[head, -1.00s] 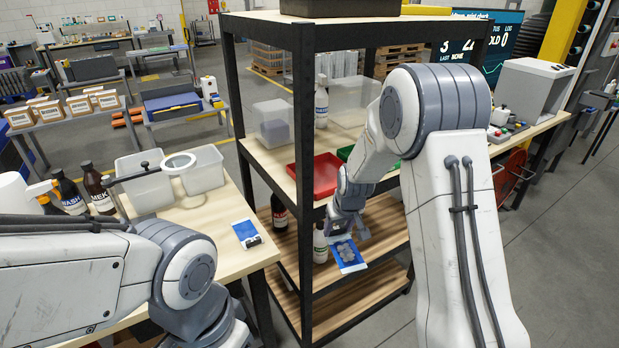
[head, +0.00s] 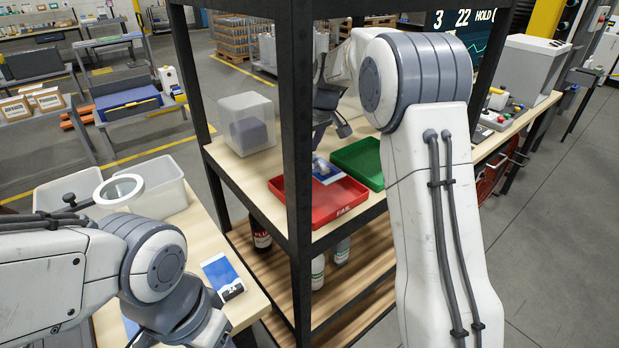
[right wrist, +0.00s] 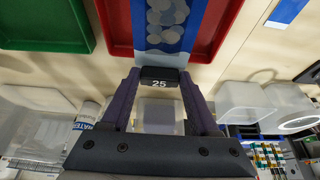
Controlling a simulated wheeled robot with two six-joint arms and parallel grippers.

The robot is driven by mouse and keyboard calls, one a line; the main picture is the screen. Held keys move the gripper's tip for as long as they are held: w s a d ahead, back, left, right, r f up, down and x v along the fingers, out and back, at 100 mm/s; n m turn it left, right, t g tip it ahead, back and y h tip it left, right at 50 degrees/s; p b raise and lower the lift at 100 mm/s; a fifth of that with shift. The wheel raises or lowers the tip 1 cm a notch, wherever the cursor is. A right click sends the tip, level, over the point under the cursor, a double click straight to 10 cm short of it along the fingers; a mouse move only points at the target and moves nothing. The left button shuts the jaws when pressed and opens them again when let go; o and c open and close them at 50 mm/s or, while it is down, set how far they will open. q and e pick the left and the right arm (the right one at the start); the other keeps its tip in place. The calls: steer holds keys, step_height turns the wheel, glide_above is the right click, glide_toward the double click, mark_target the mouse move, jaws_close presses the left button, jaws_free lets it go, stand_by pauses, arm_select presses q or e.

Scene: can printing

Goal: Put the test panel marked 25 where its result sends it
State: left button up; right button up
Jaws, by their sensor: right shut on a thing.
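The test panel marked 25 (right wrist: 160,83) is blue with pale round blotches and a black tab bearing the number. My right gripper (right wrist: 160,76) is shut on that tab. In the head view the panel (head: 325,171) is over the far part of the red tray (head: 342,209), whose front reads FAIL. Whether it touches the tray floor I cannot tell. A green tray (head: 362,158) stands beside the red one on the same shelf. My left arm is low at the left of the head view; its gripper is out of frame.
A black shelf post (head: 299,120) stands in front of the red tray's left side. A clear box with a dark block (head: 248,130) sits left on the shelf. Another blue panel (head: 220,272) lies on the left bench, near my left arm. Bottles stand on the lower shelf.

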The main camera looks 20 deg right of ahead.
steer(key=f, duration=0.4)
steer(key=shift+w+a, duration=0.1)
steer(key=shift+a, duration=0.1)
step_height(320, 180, down, 3)
steer(key=shift+f+p, duration=0.1)
steer(key=shift+p, duration=0.45)
steer(key=shift+f, duration=0.3)
steer(key=shift+f, duration=0.15)
steer(key=o, duration=1.4)
steer(key=shift+r, duration=0.2)
